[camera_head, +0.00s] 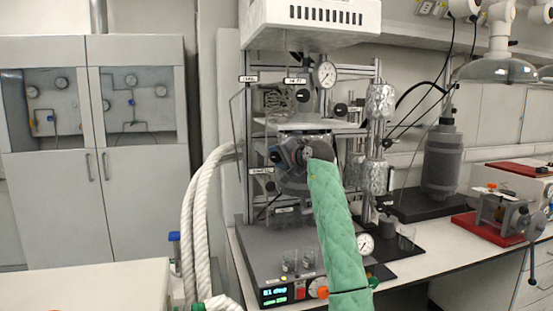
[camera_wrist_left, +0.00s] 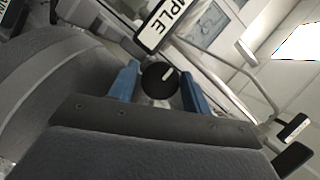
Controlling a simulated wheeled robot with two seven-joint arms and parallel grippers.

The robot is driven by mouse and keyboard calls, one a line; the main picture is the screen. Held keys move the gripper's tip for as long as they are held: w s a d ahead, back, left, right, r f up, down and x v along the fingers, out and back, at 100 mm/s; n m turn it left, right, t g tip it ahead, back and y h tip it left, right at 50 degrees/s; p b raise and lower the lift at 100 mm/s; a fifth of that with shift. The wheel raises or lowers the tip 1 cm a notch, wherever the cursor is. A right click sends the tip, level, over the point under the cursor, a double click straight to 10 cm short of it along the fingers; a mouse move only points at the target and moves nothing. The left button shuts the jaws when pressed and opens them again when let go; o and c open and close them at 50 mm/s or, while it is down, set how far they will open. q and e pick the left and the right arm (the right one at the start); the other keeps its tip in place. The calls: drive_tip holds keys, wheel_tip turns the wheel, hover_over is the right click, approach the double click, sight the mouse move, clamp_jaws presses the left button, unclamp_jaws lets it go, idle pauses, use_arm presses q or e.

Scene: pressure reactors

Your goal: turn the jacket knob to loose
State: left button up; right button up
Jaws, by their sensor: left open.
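A round black knob (camera_wrist_left: 160,78) with a white mark sits between the two blue fingertips of my left gripper (camera_wrist_left: 163,88) in the left wrist view. The fingers are apart, with a gap visible on the knob's right; I cannot tell how deep the knob lies between them. A white label ending in "MPLE" (camera_wrist_left: 160,25) is close to this knob. In the head view my green-sleeved left arm reaches the rig, and the left gripper (camera_head: 291,156) hides part of its front. I cannot read which knob is the jacket knob. My right gripper is not in view.
The reactor rig (camera_head: 247,205) carries gauges (camera_head: 326,74), foil-wrapped cylinders (camera_head: 380,101) and a grey base with a lit display (camera_head: 273,296). Thick white hoses (camera_head: 190,215) run along its left. A red-based device (camera_head: 485,228) is at right.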

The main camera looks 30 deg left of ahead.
use_arm(q)
drive_tip(key=shift+s+d, duration=0.1)
drive_tip(key=shift+d, duration=0.2)
drive_tip(key=shift+b+v, duration=0.5)
drive_tip(key=shift+v, duration=0.5)
drive_tip(key=b+v, duration=0.1)
drive_tip(key=v, duration=0.3)
drive_tip(key=shift+s+d, duration=0.15)
drive_tip(key=shift+d, duration=0.1)
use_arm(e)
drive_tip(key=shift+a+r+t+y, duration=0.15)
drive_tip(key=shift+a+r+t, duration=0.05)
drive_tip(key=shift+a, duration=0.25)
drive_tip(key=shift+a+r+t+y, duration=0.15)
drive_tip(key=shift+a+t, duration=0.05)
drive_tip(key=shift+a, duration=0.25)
